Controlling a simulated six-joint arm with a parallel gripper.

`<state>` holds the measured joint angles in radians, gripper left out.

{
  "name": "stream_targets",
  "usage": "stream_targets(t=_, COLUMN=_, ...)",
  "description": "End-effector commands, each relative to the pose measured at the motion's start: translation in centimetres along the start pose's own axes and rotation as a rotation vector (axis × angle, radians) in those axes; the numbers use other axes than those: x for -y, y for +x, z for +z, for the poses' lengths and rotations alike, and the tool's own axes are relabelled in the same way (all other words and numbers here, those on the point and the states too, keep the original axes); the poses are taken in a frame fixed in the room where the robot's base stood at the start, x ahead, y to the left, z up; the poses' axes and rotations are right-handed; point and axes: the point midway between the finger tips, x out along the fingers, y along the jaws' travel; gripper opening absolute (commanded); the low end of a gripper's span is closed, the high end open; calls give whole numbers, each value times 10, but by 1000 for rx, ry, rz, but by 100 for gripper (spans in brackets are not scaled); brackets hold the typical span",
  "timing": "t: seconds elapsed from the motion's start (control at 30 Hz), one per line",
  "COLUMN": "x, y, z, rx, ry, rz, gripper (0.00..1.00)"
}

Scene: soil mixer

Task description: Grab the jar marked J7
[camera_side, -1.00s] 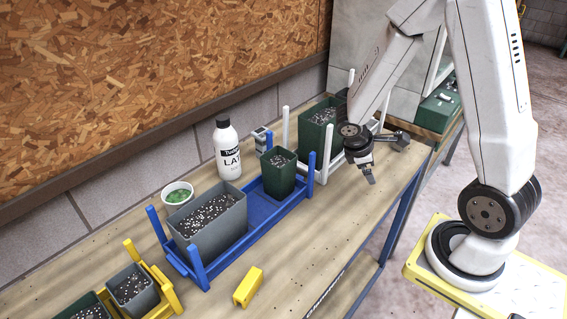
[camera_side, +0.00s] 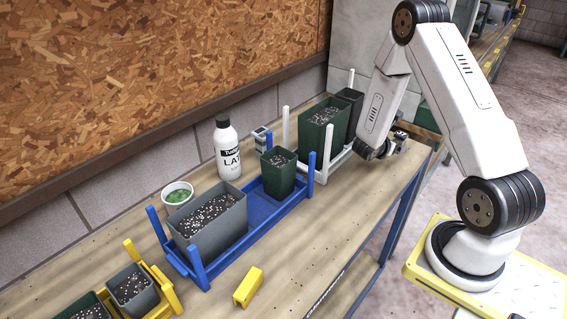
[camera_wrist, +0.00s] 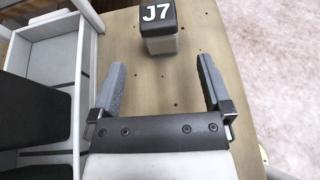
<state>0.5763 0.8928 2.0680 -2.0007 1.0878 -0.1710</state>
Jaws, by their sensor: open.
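The jar marked J7 (camera_wrist: 158,26) shows in the wrist view at the top, with a black lid bearing white "J7" letters and a pale body. It stands on the wooden bench, beyond my fingertips and roughly centred between them. My gripper (camera_wrist: 160,78) is open, its two grey fingers apart with only bench top between them. In the side view my gripper (camera_side: 398,142) is at the far right end of the bench, largely hidden behind my arm. I cannot make out the jar clearly in the side view.
A white rack (camera_wrist: 43,80) stands close to the left of my gripper. In the side view a blue rack (camera_side: 262,208) holds a grey planter (camera_side: 211,236) and a green pot (camera_side: 279,181). A white bottle (camera_side: 229,152) stands behind. The bench's right edge is near the jar.

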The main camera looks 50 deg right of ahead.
Motion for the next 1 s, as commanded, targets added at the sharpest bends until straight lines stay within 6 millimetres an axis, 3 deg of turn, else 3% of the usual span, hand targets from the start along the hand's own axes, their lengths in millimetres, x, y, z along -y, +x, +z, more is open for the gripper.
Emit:
stream_targets(t=0.27, x=-1, y=5, z=0, rx=9, ry=-14, rz=12, gripper=100)
stream_targets(t=0.57, x=-1, y=26, z=0, rx=9, ry=-12, rz=10, gripper=100)
stream_targets(t=1.0, x=0, y=42, z=3, rx=8, ry=-11, rz=9, gripper=100)
